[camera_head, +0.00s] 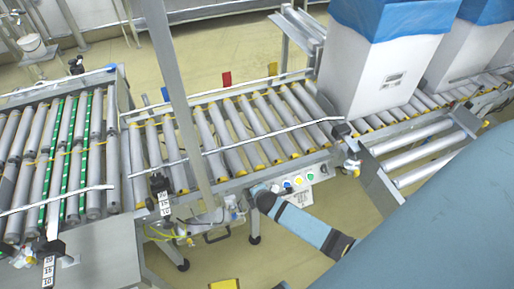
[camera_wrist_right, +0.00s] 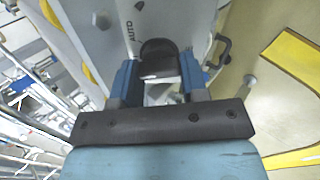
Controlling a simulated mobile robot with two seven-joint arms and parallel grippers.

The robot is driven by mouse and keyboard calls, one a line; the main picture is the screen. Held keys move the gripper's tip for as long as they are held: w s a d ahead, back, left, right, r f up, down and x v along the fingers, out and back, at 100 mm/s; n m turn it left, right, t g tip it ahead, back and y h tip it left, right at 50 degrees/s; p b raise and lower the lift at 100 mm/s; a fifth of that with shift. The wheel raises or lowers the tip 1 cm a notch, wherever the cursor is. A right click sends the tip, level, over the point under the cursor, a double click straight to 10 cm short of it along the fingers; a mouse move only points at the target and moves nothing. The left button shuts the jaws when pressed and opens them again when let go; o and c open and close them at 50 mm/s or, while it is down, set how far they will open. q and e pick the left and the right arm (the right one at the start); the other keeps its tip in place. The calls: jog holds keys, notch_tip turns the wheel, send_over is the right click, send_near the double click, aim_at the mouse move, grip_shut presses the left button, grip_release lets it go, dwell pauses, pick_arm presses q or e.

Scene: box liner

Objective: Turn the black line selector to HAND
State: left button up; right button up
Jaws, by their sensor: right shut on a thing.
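The black line selector (camera_wrist_right: 158,55) is a dark knob on the pale control panel. In the right wrist view it sits between the two blue fingers of my right gripper (camera_wrist_right: 157,78), which is shut on it. The word AUTO is printed on the panel just left of the knob in that view. The HAND label cannot be read, and the knob's pointer direction is not clear. In the head view my right gripper (camera_head: 263,194) reaches in from the lower right to the left end of the control panel (camera_head: 292,198), hiding the selector. My left gripper is not in view.
The panel's coloured buttons (camera_head: 298,182) lie just right of my right gripper. A roller conveyor (camera_head: 237,128) runs above the panel, with blue-lined white boxes (camera_head: 372,70) at the right. A dark handle (camera_wrist_right: 222,50) stands close to the right finger.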

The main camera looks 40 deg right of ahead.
jog(key=n+p, duration=0.2)
jog(key=shift+d+r+n+p, duration=0.1)
jog(key=shift+r+n+p, duration=0.1)
jog(key=shift+n+p, duration=1)
jog(key=shift+n, duration=0.3)
jog(key=shift+s+f+n+p, duration=0.15)
jog(key=shift+f+n+p, duration=0.1)
jog(key=shift+n+p, duration=0.75)
jog(key=o, duration=0.6)
jog(key=shift+o, duration=0.2)
